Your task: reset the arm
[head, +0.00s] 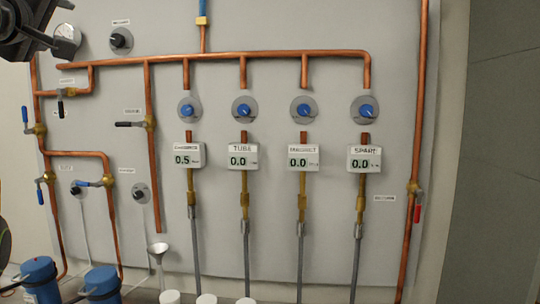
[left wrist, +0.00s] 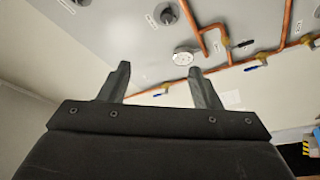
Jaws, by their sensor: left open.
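My left gripper shows in the left wrist view (left wrist: 160,85) with its two dark fingers spread apart and nothing between them. Part of my left arm and gripper (head: 28,32) is at the top left corner of the head view, in front of the panel and close to the round gauge (head: 67,38). The gauge also shows in the left wrist view (left wrist: 185,55), beyond and between the fingertips. The gripper appears apart from the panel. My right gripper is not in view.
A grey wall panel (head: 330,25) carries copper pipes, blue knobs (head: 243,110), valve levers and several digital displays (head: 243,157). A red-handled valve (head: 417,212) is at right. Blue canisters (head: 39,277) and white round-topped items (head: 206,299) stand below, beside a funnel (head: 158,248).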

